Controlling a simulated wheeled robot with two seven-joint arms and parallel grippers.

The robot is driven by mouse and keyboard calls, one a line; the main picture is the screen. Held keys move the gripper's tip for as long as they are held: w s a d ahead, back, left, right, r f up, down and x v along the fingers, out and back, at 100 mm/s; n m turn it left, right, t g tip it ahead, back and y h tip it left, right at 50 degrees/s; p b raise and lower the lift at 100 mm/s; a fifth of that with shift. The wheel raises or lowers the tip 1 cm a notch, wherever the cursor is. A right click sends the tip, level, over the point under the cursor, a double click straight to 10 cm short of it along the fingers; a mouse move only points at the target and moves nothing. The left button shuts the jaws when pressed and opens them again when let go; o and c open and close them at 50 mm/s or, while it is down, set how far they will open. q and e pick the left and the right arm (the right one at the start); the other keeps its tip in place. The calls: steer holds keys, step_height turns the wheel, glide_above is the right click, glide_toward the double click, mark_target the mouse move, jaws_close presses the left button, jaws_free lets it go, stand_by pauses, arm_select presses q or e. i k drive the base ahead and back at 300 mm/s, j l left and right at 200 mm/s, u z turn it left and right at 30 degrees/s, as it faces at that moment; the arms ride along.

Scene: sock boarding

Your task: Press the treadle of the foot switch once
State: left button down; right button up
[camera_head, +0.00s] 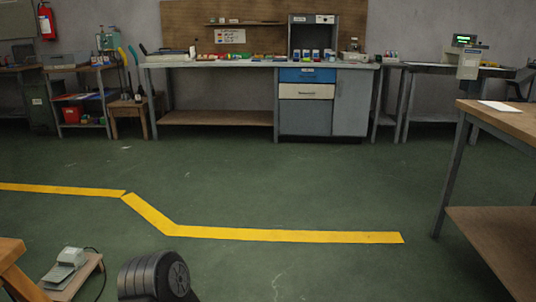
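The foot switch (68,258) is in the lower left of the head view, low down near the floor. It has a light grey treadle above a grey base and sits on a small tilted-looking wooden board (84,274). A dark cable runs from it around the board's right side. Neither of my grippers is in view, so nothing of mine is seen touching the treadle.
A wooden table corner (10,252) stands just left of the foot switch. A yellow floor line (290,236) crosses the open green floor (290,180). A workbench (215,118) lines the back wall; another table (510,122) stands at right.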

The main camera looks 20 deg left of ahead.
mark_target(58, 274)
steer(key=i+j+u, duration=0.15)
steer(key=i+u, duration=0.25)
steer(key=i, duration=0.7)
steer(key=i+l+u, duration=0.2)
steer(key=i+u, duration=0.2)
steer(key=i, duration=0.7)
steer(key=i+j+u, duration=0.2)
steer(key=i+u, duration=0.65)
steer(key=u, duration=0.15)
steer(key=i+l+u, duration=0.15)
steer(key=i+u, duration=0.35)
steer(key=i+l+u, duration=0.35)
steer(key=u, duration=0.15)
steer(key=i+u, duration=0.45)
steer(key=i+l+u, duration=0.2)
steer(key=u, duration=0.2)
steer(key=i+l+u, duration=0.3)
steer(key=u, duration=0.15)
steer(key=i, duration=0.05)
